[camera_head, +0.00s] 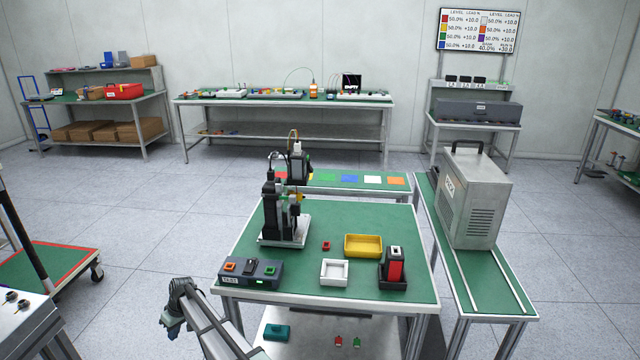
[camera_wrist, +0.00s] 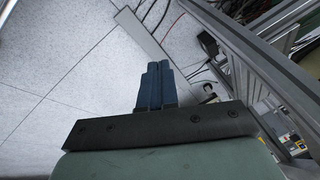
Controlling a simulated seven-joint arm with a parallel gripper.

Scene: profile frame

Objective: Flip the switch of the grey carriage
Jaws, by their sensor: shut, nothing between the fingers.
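A large grey box-shaped unit (camera_head: 475,200) with a black top handle, side vents and a label stands on the rails at the right; it looks like the grey carriage. I cannot make out a switch on its visible faces. My gripper (camera_wrist: 157,68) shows in the wrist view with its two blue-grey fingers together and empty, above bare floor. In the head view my arm is folded low in front of the table's left corner, far from the grey unit.
The green-topped table (camera_head: 370,220) carries a control box (camera_head: 250,271), a black machine (camera_head: 283,215), a yellow bin (camera_head: 363,246), a white tray (camera_head: 334,273) and a red-and-black device (camera_head: 394,266). A metal frame beam (camera_wrist: 265,80) and cables are close right of my gripper.

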